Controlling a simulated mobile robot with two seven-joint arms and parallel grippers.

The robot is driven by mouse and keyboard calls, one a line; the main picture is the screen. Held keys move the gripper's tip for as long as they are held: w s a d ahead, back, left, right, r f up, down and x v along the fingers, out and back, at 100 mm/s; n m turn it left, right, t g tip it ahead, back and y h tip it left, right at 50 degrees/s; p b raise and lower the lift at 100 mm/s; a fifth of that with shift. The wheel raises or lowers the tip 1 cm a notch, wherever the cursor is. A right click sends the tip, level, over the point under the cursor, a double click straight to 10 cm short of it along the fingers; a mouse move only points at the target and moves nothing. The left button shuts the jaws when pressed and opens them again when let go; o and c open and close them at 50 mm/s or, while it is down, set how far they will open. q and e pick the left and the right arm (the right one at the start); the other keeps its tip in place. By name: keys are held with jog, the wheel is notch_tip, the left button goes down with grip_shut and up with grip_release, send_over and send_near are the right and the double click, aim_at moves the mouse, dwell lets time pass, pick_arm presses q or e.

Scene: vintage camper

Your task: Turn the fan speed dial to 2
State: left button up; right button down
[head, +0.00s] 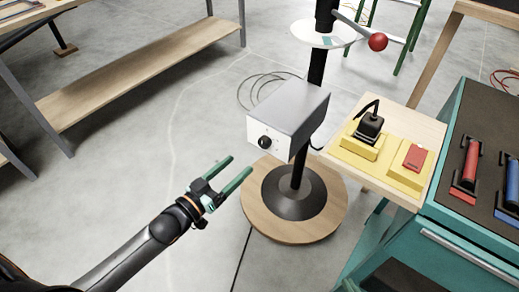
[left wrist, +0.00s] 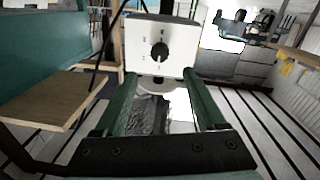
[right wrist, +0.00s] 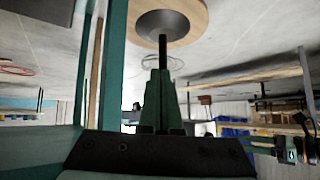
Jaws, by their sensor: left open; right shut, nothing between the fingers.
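The fan speed dial (head: 265,142) is a black round knob on the white front panel of a grey box (head: 303,104) mounted on a black pole. In the left wrist view the dial (left wrist: 159,51) faces the camera, with small marks around it too small to read. My left gripper (head: 240,166) is open and empty, below and to the left of the dial, apart from it. In the left wrist view its two green fingers (left wrist: 156,92) flank the space below the dial. My right gripper (right wrist: 156,72) is shut and empty in the right wrist view; it is outside the head view.
The pole stands on a round wooden base (head: 256,219). A wooden side shelf (head: 427,132) with yellow blocks (head: 360,150) and a teal cabinet (head: 455,240) with red and blue tools stand to the right. A wooden-shelved bench (head: 140,72) is at the back left. Floor left of the box is clear.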

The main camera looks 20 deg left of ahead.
aim_at(262, 145)
pick_arm(q)
jog(key=b+x, duration=0.1)
jog(key=x, duration=0.7)
jog(key=shift+w+d, duration=0.25)
jog(key=shift+w, duration=0.2)
pick_arm(e)
jog(key=w+r+t, duration=0.3)
jog(key=w+r, duration=0.2)
jog(key=r, duration=0.1)
jog(key=shift+d+r+n+t, duration=0.25)
jog(key=shift+d+n+t, duration=0.05)
pick_arm(q)
grip_shut()
